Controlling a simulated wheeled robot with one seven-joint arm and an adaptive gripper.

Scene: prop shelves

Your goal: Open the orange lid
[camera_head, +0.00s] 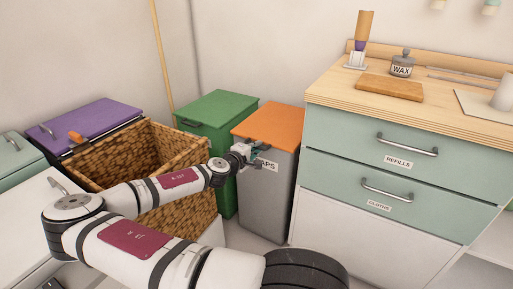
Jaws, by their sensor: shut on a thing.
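The orange lid (270,121) lies flat on top of a grey bin (268,197), between a green-lidded bin and the drawer cabinet. It looks closed. A label ending in "APS" is on the bin's front, partly covered by my gripper. My gripper (256,157) is at the bin's upper front, just below the lid's front edge. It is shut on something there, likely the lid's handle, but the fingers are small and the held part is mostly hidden.
A wicker basket (128,153) stands left of the bin, close to my arm. A green bin (217,107) stands behind left, a purple-lidded bin (88,122) farther left. The drawer cabinet (400,172) stands close on the right, with a wooden board (389,90) and a wax jar (402,66) on top.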

